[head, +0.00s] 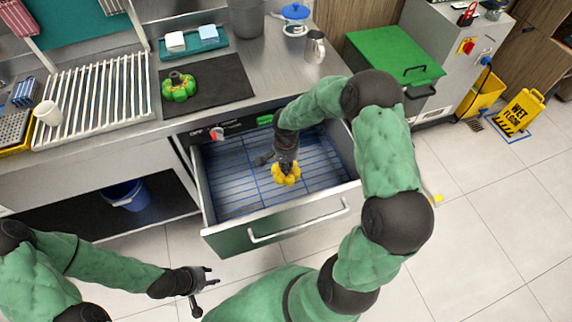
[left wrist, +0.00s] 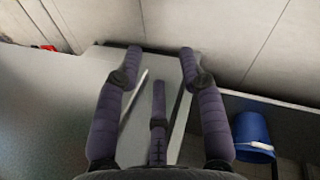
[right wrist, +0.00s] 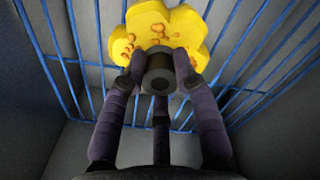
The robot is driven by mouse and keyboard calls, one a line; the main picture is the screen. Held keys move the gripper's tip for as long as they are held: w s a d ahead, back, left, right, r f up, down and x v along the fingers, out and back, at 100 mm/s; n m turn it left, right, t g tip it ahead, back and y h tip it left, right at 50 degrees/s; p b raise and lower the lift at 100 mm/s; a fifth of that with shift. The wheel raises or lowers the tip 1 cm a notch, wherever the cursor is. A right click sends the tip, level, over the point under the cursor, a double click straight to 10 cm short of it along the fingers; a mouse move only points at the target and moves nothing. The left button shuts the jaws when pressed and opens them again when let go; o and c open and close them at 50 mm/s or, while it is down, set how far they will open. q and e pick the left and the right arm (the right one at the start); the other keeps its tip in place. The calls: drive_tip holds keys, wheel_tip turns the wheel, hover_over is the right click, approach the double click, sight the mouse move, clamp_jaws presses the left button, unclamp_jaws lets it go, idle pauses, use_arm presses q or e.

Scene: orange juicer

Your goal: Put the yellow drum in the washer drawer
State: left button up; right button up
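The yellow drum (head: 286,174) is a lobed yellow piece with a grey hub, inside the pulled-out washer drawer (head: 226,243). My right gripper (head: 284,164) reaches down into the drawer from above. In the right wrist view its fingers close around the hub of the yellow drum (right wrist: 150,35). The drum is over the drawer's blue wire rack (head: 232,182); I cannot tell whether it touches the wires. My left gripper (head: 207,284) is empty, with its fingers spread, in front of the drawer at the lower left.
A green lobed drum (head: 179,87) sits on a black mat (head: 222,92) on the counter. A dark piece (head: 264,158) is in the drawer beside my right gripper. A blue bucket (head: 127,195) stands under the counter.

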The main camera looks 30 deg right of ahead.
drive_tip(key=o, duration=0.4)
drive_tip(key=shift+c, duration=0.2)
drive_tip(key=shift+r, duration=0.2)
wheel_tip(320, 180, up, 12)
drive_tip(key=p, duration=0.4)
drive_tip(key=shift+p, duration=0.35)
